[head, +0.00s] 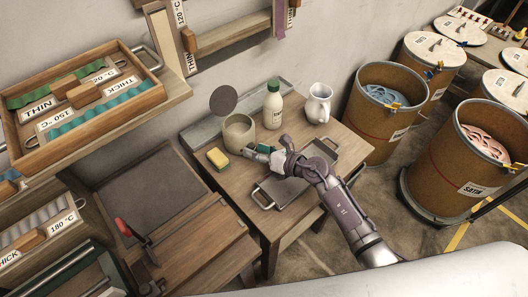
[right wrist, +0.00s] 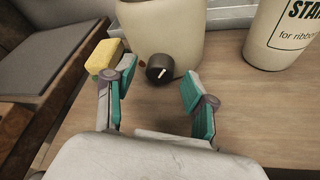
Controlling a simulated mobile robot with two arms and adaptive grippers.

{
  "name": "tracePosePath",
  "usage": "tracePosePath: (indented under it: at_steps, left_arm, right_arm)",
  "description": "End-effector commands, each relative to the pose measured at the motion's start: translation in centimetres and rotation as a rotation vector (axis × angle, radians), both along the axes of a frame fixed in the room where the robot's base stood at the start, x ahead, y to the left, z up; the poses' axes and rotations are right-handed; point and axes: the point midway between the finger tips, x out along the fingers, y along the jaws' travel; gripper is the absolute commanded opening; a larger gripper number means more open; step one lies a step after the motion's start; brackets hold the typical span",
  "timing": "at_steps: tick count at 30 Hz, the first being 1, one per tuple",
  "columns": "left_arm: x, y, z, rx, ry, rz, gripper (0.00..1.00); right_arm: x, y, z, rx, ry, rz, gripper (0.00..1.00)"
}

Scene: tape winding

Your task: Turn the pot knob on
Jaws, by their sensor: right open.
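The beige pot (head: 239,131) stands on the small wooden table, with a round grey lid (head: 223,101) raised behind it. In the right wrist view, the pot (right wrist: 165,28) carries a dark round knob (right wrist: 160,68) low on its front. The knob has a white pointer mark, tilted slightly right of upright. My right gripper (head: 258,150) is in front of the pot. In the right wrist view, its teal-padded fingers (right wrist: 153,88) are open, with the knob ahead of the gap between them. Nothing is held. In the head view, the gripper hides the knob. My left gripper does not show.
A yellow sponge (head: 217,158) lies left of the pot, near the left finger. A starch bottle (head: 273,106) and a white pitcher (head: 318,104) stand at the back right. A metal tray (head: 272,194) lies under my right forearm. Large barrels (head: 388,108) stand right of the table.

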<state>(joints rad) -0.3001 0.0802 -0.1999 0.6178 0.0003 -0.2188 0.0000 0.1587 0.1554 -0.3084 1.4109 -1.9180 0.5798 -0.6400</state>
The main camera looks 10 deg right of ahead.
Motion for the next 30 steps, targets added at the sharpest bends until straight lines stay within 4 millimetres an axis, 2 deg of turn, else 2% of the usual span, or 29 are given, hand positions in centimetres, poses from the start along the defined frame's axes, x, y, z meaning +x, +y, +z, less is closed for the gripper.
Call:
tracePosePath:
  at_steps: [18,30]
  left_arm:
    - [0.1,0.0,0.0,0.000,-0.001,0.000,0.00]
    - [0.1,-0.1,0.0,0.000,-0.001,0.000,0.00]
  right_arm:
    - [-7.1,-7.3,3.4,-0.003,0.001,0.000,0.55]
    - [-7.8,-8.0,3.8,0.000,0.001,0.000,0.55]
